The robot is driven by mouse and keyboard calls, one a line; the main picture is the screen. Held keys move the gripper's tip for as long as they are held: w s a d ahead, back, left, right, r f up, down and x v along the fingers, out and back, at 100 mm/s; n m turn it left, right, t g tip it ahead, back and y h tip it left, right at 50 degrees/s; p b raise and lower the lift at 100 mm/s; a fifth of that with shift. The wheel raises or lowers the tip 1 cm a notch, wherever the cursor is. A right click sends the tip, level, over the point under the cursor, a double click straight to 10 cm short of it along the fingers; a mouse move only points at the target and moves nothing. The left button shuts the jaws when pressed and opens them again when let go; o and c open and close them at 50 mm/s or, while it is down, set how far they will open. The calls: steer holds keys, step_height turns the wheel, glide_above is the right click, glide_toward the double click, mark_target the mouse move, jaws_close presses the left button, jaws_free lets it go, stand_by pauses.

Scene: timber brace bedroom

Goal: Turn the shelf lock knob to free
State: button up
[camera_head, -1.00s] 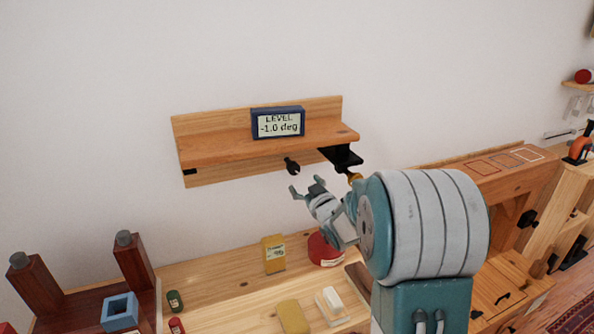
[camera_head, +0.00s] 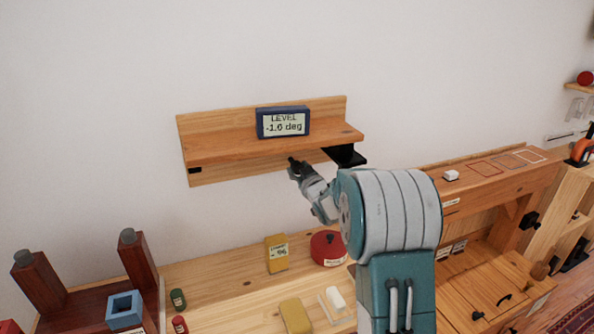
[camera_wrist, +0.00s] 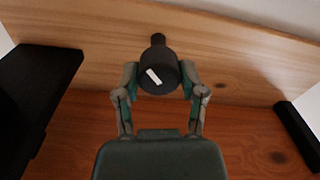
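The black shelf lock knob (camera_wrist: 158,74) sits under the wooden shelf (camera_head: 250,147), with a short shaft behind it. A white mark on its face slants from upper left to lower right. My gripper (camera_wrist: 159,78) has one finger on each side of the knob, and both appear to touch it. In the head view my gripper (camera_head: 296,170) reaches up to the shelf's underside and mostly hides the knob. A level display (camera_head: 283,122) on the shelf reads -1.0 deg. No lettering shows at the knob.
A black bracket (camera_head: 345,155) is right of the knob under the shelf; it looms at left in the wrist view (camera_wrist: 35,90). The bench below holds a yellow box (camera_head: 277,254), a red round object (camera_head: 327,248) and small bottles. Bare wall lies above the shelf.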

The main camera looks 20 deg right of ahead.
steer(key=shift+d+f, duration=0.15)
steer(key=shift+d, duration=0.05)
steer(key=shift+c, duration=0.4)
